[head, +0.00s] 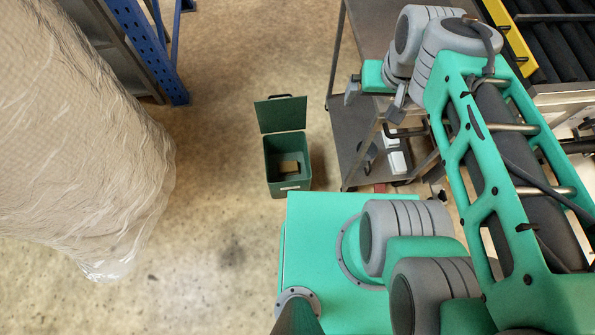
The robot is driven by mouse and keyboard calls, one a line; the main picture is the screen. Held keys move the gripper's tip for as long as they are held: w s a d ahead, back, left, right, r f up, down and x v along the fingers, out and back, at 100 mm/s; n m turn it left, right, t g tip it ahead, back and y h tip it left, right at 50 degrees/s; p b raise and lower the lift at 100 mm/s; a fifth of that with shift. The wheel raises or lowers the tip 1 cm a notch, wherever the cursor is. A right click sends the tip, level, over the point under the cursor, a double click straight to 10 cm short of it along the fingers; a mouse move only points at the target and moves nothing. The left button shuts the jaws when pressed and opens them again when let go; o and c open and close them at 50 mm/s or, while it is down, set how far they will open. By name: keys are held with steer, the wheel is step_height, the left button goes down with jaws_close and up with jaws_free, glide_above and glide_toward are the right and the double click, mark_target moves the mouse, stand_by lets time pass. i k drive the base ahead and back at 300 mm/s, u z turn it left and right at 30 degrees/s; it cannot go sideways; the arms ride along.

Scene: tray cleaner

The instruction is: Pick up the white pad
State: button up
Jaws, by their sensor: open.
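My gripper (371,103) is at the upper middle of the head view, with its two grey fingers spread apart and nothing seen between them. It is over the near-left part of a grey cart. Two small white things, a front one (398,162) and one just behind it (392,140), are on the cart's lower level, below and slightly right of my gripper. Either could be the white pad; I cannot tell which. My gripper is apart from both. My arm hides part of the cart on the right.
The grey cart's top shelf (372,30) looks bare where it shows. A green bin (275,183) with its lid open stands left of the cart, a brownish thing inside. A wrapped pallet (75,130) fills the left, near a blue rack (152,50). The floor between is clear.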

mark_target(397, 162)
steer(key=z, duration=0.1)
steer(key=k, duration=0.7)
steer(key=u, duration=0.95)
steer(key=i, duration=0.9)
steer(key=z, duration=0.45)
steer(key=k, duration=2.2)
steer(key=u, duration=0.4)
steer(key=i, duration=0.5)
